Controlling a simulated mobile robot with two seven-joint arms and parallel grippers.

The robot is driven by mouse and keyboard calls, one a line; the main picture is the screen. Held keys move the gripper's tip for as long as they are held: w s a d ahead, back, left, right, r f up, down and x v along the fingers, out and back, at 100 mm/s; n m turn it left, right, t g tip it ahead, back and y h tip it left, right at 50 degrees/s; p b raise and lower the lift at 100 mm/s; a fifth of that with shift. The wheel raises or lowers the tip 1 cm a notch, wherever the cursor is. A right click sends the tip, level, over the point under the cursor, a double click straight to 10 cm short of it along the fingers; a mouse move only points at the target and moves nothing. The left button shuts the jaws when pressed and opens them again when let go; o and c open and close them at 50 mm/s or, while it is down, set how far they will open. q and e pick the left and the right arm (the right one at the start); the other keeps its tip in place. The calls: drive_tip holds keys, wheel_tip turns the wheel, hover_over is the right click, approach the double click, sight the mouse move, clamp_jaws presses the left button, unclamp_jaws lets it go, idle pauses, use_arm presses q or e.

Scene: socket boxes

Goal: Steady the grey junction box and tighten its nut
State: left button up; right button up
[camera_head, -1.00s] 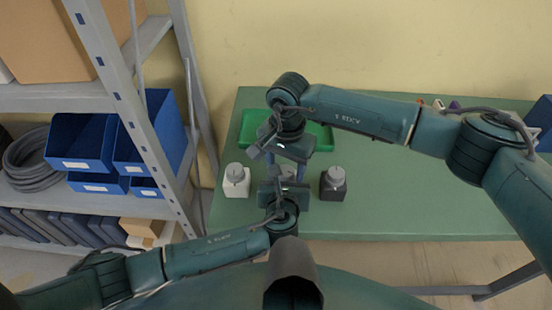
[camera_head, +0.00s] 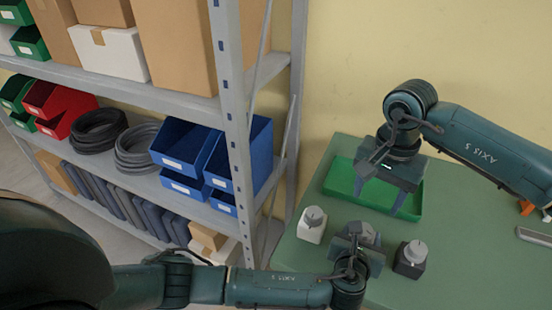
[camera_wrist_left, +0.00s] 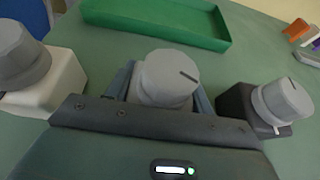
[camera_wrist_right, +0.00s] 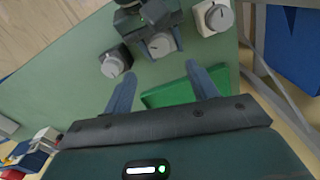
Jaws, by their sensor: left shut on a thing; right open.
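The grey junction box with its round grey nut (camera_head: 368,232) is the middle one of three boxes on the green table. My left gripper (camera_head: 354,240) is shut on it from the near side and partly hides it. In the left wrist view the nut (camera_wrist_left: 168,78), with a dark line on top, stands between the fingers. My right gripper (camera_head: 379,198) is open and empty, over the green tray behind the box and apart from the nut. In the right wrist view the nut (camera_wrist_right: 161,45) lies beyond the open fingers.
A white box (camera_head: 311,228) stands left of the grey one and a black box (camera_head: 410,262) right, both close by with grey knobs. The green tray (camera_head: 340,178) lies behind. A shelf rack (camera_head: 232,95) stands left. Small orange (camera_head: 526,207) and grey items lie at right.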

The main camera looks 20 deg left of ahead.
sight(364, 229)
wheel_tip(364, 229, down, 10)
drive_tip(key=shift+m, duration=1.1)
drive_tip(key=n, duration=0.3)
drive_tip(key=shift+n, duration=0.3)
drive_tip(key=n, duration=0.3)
drive_tip(key=shift+n, duration=0.4)
wheel_tip(364, 229, up, 12)
drive_tip(key=s+a+r+m+g+y, duration=0.2)
drive_tip(key=s+a+m+g+y, duration=0.15)
drive_tip(key=s+a+y, duration=0.4)
drive_tip(key=s+a+r+m+g+y, duration=0.4)
drive_tip(key=s+a+r+y, duration=0.1)
drive_tip(key=r, duration=0.4)
drive_tip(key=a+y, duration=0.1)
drive_tip(key=a, duration=0.1)
drive_tip(key=shift+s+a+m, duration=0.15)
drive_tip(key=shift+a+m, duration=0.15)
drive_tip(key=shift+m, duration=0.05)
drive_tip(key=shift+f, duration=0.1)
